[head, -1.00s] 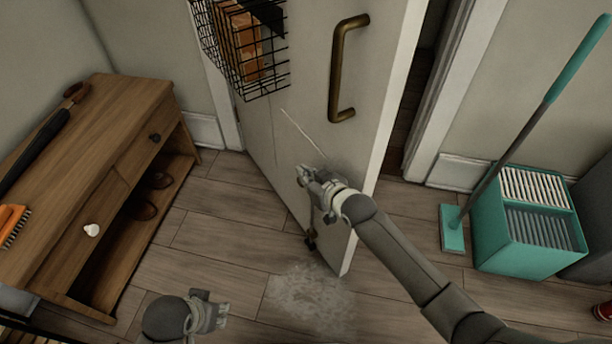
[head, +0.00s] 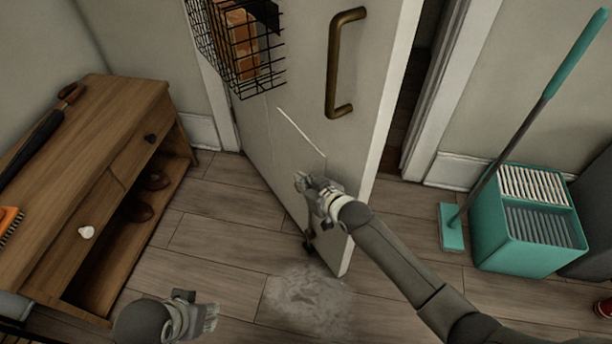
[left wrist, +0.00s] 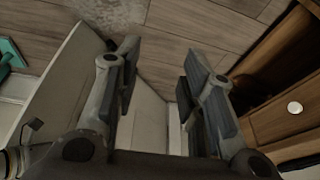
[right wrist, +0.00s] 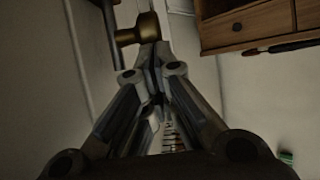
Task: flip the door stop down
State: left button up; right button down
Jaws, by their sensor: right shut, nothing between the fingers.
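The door stop (head: 308,244) shows in the head view as a small dark piece low on the white door (head: 285,140), near its bottom edge. Its upper part is hidden by my right gripper, so I cannot tell how it is turned. My right gripper (head: 301,181) is shut and empty close to the door face, above the stop's dark end. In the right wrist view, a brass fitting (right wrist: 146,27) with a dark rod lies just beyond the shut fingertips. It looks like part of the stop; contact is unclear. My left gripper (left wrist: 158,75) is open and empty, away from the door.
A brass handle (head: 341,65) and a black wire basket (head: 240,60) are on the door above. A wooden cabinet (head: 95,150) stands left. A teal bucket (head: 525,245) and mop (head: 452,228) stand right. A pale patch (head: 305,300) marks the open floor.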

pick_arm(q)
jog(key=shift+f, duration=0.1)
pick_arm(e)
jog(key=shift+r, duration=0.1)
